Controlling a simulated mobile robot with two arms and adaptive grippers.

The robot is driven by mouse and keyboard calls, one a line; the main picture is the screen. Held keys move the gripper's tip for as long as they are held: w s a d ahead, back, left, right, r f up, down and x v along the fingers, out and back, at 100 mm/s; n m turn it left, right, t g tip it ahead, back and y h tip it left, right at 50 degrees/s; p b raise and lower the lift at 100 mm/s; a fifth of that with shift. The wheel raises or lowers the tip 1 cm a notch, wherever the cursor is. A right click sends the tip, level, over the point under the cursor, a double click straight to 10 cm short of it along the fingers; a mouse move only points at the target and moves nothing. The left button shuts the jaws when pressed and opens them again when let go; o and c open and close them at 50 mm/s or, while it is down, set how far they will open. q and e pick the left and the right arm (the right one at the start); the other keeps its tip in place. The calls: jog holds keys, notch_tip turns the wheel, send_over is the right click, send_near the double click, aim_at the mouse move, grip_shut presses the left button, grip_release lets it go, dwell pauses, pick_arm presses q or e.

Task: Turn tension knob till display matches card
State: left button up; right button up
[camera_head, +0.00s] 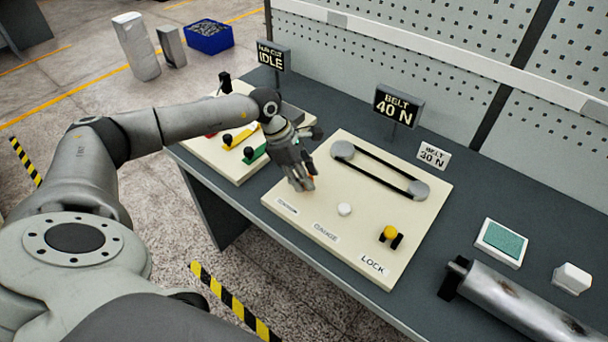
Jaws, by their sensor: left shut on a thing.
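My left gripper (303,184) reaches down to the left part of the cream panel (300,228), above the label that seems to read TENSION (287,206). Its fingers are shut on the tension knob, which they hide almost wholly; a small orange bit (312,179) shows beside them. The dark display (397,105) behind the panel reads BELT 40 N. The white card (433,155) to its right reads BELT 30 N. My right gripper is not in view.
The panel also carries a belt on two pulleys (378,170), a white button (344,209) and a yellow lock knob (390,233). A lever panel (207,150) with an IDLE display (272,56) stands left. A metal roller (520,303) and a teal-topped pad (502,242) lie right.

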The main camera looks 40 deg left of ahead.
pick_arm(q)
jog(key=shift+n, duration=0.4)
jog(key=shift+f+n+t+y+b, duration=0.1)
jog(key=shift+n+t+y+b, duration=0.2)
jog(key=shift+n+t+b, duration=0.5)
jog(key=n+b, duration=0.1)
jog(key=n, duration=0.2)
jog(key=shift+s+d+y, duration=0.1)
jog(key=shift+y, duration=0.3)
jog(key=n+b, duration=0.2)
jog(key=n+y+b, duration=0.1)
jog(key=n, duration=0.1)
jog(key=shift+t+y+b, duration=0.3)
jog(key=shift+t+b, duration=0.1)
jog(key=shift+d+n+y+b, duration=0.1)
jog(key=shift+n+y+b, duration=0.3)
jog(key=shift+n+b, duration=0.6)
jog(key=shift+n, duration=0.3)
jog(key=o, duration=1)
